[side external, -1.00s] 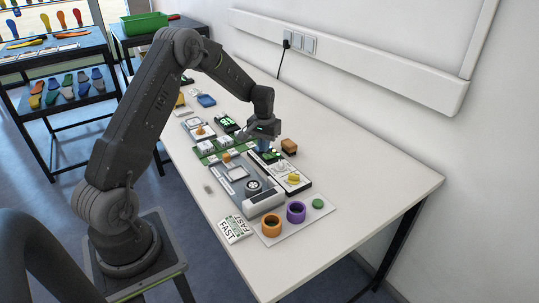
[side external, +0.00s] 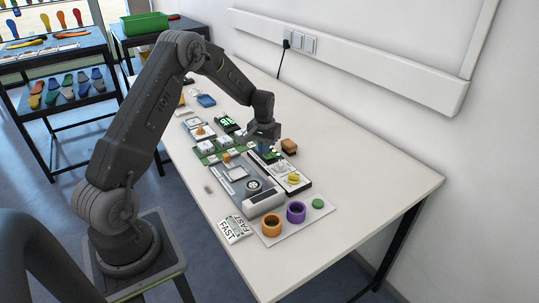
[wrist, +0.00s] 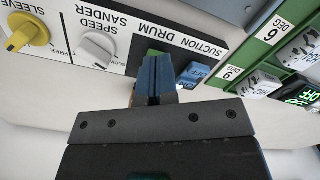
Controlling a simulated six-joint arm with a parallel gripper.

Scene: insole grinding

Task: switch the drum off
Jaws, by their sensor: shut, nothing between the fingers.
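The control panel (wrist: 130,40) shows upside down in the wrist view, with the labels SUCTION and DRUM side by side. A green switch (wrist: 151,56) sits by the DRUM label and is partly hidden behind my fingertips. A blue switch (wrist: 194,74) sits by the SUCTION label, just right of the fingers. My gripper (wrist: 156,66) is shut and empty, its tips over or against the green switch; I cannot tell whether they touch. In the side view my gripper (side external: 264,144) is low over the panel and hides the switches. The switch position is not readable.
The panel also carries a grey sander speed knob (wrist: 97,45) and a yellow sleeve knob (wrist: 27,34). A green board (wrist: 262,70) with small displays adjoins it. Orange (side external: 271,225) and purple (side external: 296,212) rings stand at the front. The table's right side is clear.

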